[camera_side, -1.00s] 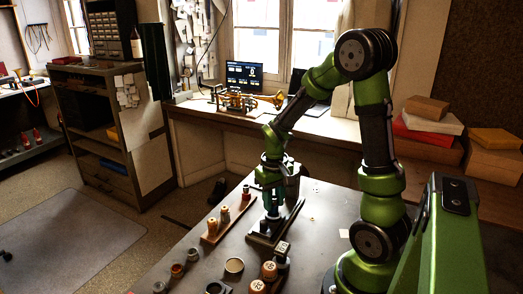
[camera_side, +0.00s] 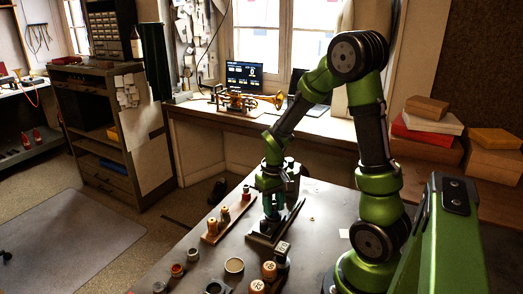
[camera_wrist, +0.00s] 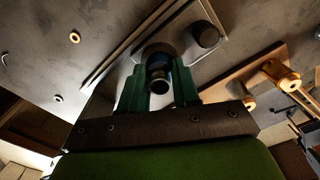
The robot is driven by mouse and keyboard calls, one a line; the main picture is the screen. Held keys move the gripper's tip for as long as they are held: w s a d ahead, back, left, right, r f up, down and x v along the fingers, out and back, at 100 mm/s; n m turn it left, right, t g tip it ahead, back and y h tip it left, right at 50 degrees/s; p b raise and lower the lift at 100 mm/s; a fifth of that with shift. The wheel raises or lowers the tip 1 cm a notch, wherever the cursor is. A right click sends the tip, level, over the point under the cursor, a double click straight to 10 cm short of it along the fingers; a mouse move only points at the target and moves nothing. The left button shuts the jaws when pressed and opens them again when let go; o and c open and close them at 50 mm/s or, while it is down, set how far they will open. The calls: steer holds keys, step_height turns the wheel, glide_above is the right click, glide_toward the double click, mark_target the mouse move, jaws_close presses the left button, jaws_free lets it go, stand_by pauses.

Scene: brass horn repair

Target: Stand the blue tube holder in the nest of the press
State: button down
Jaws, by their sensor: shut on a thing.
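The blue tube holder (camera_wrist: 159,77) shows in the wrist view as a dark, bluish upright cylinder between my green fingers. My gripper (camera_wrist: 158,90) is shut on it; in the side view my gripper (camera_side: 271,208) points straight down over the press base. The press (camera_side: 268,238) has a flat plate on the bench, which also shows in the wrist view (camera_wrist: 127,68). A black round knob (camera_wrist: 205,35) stands on the plate beside the holder. The holder's lower end and the nest are hidden, so I cannot tell whether it is seated.
A wooden rack (camera_side: 213,236) with several pegs stands left of the press. A round dish (camera_side: 234,266), wooden knobs (camera_side: 269,270) and small cups (camera_side: 192,255) stand in front. A dark round object (camera_side: 292,170) stands behind my gripper. Bare bench lies to the right.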

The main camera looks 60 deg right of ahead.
steer(key=shift+f, duration=0.35)
steer(key=shift+c, duration=2.1)
jaws_free()
steer(key=shift+r, duration=3.55)
steer(key=s+a+r+n+t+y, duration=0.1)
steer(key=s+a+r+t, duration=0.1)
steer(key=a+r, duration=0.4)
steer(key=s+a+r+n+t+y, duration=0.1)
steer(key=a+r+t, duration=0.4)
steer(key=a, duration=0.6)
step_height(320, 180, up, 2)
steer(key=shift+s+a+r, duration=0.1)
steer(key=shift+s+a, duration=0.05)
steer(key=shift+s, duration=0.55)
